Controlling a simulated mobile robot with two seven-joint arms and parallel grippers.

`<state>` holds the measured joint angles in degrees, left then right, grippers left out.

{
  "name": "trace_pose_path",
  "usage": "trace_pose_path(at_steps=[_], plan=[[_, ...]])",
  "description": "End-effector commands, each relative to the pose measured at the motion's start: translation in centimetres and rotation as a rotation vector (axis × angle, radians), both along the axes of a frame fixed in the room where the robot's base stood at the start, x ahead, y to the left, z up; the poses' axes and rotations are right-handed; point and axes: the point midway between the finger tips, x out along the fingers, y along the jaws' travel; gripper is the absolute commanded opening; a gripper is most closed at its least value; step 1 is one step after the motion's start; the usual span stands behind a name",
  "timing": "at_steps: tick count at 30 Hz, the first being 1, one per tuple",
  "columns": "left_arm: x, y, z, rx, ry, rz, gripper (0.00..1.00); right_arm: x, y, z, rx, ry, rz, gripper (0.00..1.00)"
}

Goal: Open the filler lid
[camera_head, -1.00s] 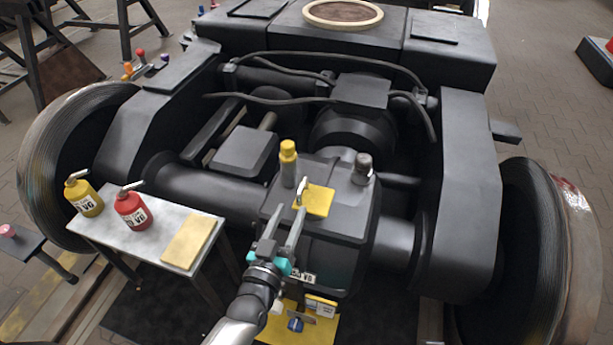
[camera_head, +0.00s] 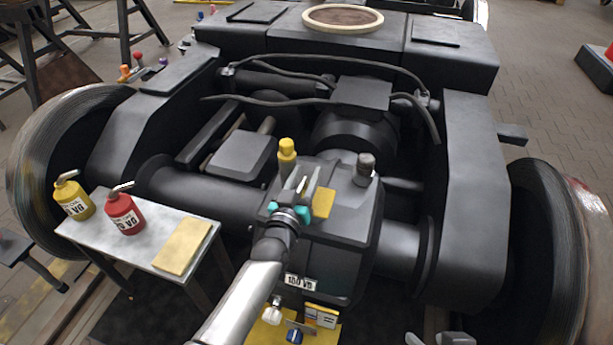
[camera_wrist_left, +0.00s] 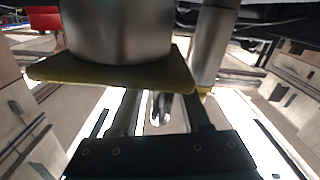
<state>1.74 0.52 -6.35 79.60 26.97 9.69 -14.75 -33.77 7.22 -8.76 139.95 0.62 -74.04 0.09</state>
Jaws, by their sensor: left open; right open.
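The yellow filler lid (camera_head: 323,203) lies on top of the dark gearbox housing (camera_head: 335,240) in the head view. It looks shut, and my left gripper hides part of it. My left gripper (camera_head: 303,183) is open over the lid, its fingers on either side of the small metal handle (camera_head: 302,185). In the left wrist view my open fingers (camera_wrist_left: 161,108) show with a shiny metal piece, apparently the handle (camera_wrist_left: 160,107), between them. Contact cannot be told. A yellow plate edge (camera_wrist_left: 120,72) lies just beyond. My right gripper's fingers do not show.
A side table (camera_head: 145,250) at left holds a yellow can (camera_head: 72,200), a red can (camera_head: 124,213) and a tan pad (camera_head: 183,246). Dark hoses (camera_head: 330,60) cross behind.

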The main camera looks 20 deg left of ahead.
Motion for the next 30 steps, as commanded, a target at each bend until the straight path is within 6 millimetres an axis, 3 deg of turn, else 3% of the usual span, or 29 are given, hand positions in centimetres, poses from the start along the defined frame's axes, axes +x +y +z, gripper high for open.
trace_pose_path(at_steps=[15, 27, 30], plan=[[0.7, -0.02, 0.05, -0.001, 0.0, 0.0, 0.46, 0.61, 0.63, -0.1, 0.019, -0.047, 0.01, 0.5], [0.69, -0.06, 0.04, -0.001, 0.0, 0.0, 0.01, 0.61, 0.6, -0.1, 0.019, -0.046, 0.01, 0.5], [0.68, -0.07, 0.04, -0.002, 0.0, -0.001, 0.0, 0.61, 0.6, -0.1, 0.018, -0.046, 0.009, 0.5]])
